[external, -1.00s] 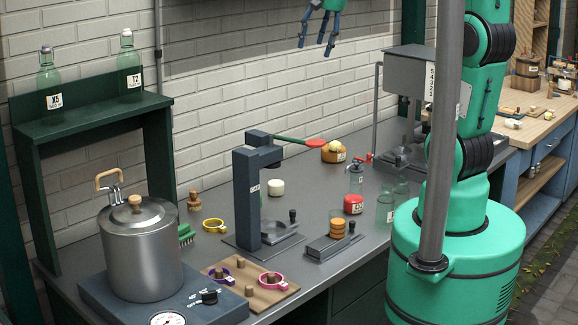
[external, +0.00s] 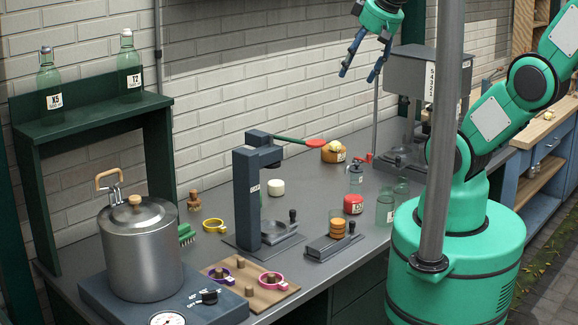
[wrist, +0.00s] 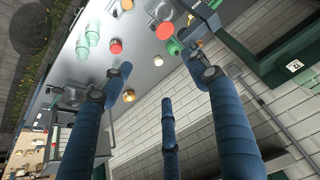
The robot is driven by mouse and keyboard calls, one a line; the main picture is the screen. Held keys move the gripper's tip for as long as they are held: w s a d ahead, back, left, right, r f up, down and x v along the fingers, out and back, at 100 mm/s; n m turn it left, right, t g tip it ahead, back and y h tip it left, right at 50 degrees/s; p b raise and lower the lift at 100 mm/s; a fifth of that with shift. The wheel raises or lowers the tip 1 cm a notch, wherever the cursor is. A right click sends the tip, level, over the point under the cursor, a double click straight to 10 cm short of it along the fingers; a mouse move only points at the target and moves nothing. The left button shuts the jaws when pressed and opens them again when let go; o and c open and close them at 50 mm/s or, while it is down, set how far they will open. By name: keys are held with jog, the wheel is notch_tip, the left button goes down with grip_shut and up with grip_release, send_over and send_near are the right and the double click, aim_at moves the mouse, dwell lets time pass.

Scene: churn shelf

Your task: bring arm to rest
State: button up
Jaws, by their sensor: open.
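My gripper (external: 362,62) hangs high above the back of the grey bench (external: 335,190), in front of the white brick wall. Its fingers are spread apart with nothing between them. In the wrist view the blue fingers of my gripper (wrist: 165,120) stand apart, with wall and bench beyond them. My green arm rises from its round base at the right and bends over, partly hidden by a grey pole (external: 438,130).
On the bench stand a metal pot (external: 140,255), a press (external: 248,195), a red-lidded jar (external: 353,204), a green glass (external: 385,209) and a grey box machine (external: 425,72). A green shelf (external: 90,120) holds two bottles at left. Space around the gripper is clear.

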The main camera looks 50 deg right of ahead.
jog(key=shift+s+a+f, duration=0.15)
jog(key=shift+s+f, duration=0.1)
jog(key=shift+s, duration=0.3)
jog(key=shift+f, duration=0.1)
notch_tip(320, 180, down, 11)
jog(key=b, duration=1.1)
